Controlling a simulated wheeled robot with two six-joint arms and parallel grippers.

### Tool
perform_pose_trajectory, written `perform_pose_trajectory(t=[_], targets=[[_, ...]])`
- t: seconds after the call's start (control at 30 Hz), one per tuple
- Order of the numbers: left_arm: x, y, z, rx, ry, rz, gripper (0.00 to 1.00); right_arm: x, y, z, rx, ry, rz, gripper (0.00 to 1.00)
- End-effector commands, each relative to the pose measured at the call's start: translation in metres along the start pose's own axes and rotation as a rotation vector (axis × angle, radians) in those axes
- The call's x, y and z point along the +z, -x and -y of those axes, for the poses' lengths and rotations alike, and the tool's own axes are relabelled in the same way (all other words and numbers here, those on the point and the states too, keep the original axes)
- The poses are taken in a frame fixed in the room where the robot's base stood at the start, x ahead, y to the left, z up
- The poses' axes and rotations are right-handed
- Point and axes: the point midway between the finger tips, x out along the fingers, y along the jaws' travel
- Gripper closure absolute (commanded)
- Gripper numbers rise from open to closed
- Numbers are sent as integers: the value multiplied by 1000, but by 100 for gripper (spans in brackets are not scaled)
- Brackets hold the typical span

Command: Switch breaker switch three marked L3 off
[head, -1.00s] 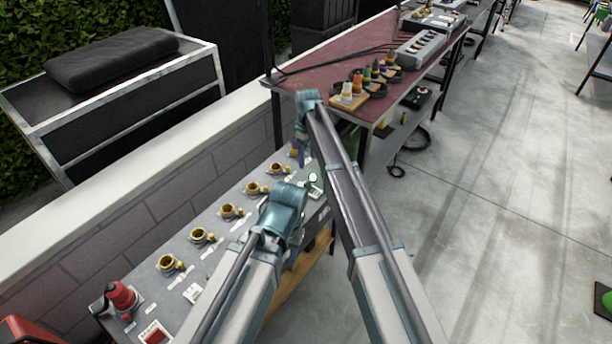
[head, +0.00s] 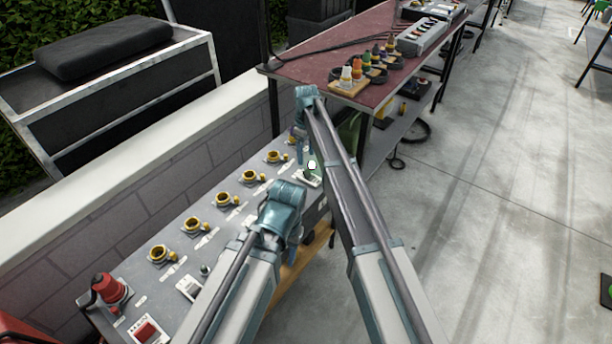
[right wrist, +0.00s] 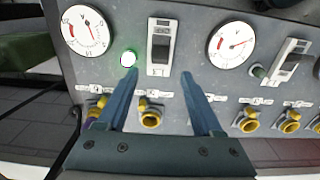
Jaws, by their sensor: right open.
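In the right wrist view my right gripper (right wrist: 158,78) is open and empty. Its two fingers point at the grey panel (right wrist: 195,65), around the line of a breaker switch (right wrist: 160,47) with a black lever in a white frame. The switch lies just beyond the fingertips, between them; contact is not visible. A lit green lamp (right wrist: 128,58) is beside it, close to the left fingertip. Another breaker switch (right wrist: 292,60) is at the right. Labels are too small to read. In the head view the left arm (head: 283,208) hides its own gripper.
Dial gauges (right wrist: 87,30) and (right wrist: 230,42) flank the near switch. Yellow sockets (right wrist: 150,114) line the panel below the fingers.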

Motion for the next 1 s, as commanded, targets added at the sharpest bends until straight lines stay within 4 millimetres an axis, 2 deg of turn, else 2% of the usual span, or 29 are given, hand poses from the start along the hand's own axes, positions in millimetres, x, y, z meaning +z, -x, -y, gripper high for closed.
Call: perform_pose_trajectory(t=[0.03,0.4,0.6,0.87,1.0], targets=[[-1,-15,-1,0,0,0,50,0,-15,0,0,0,0,32],[-4,-64,-6,0,-1,0,50,0,-64,0,0,0,0,32],[-4,-74,-7,0,0,0,50,0,-75,0,0,0,0,32],[-4,-73,-7,0,0,0,50,0,-74,0,0,0,0,32],[-4,-73,-7,0,0,0,50,0,-74,0,0,0,0,54]])
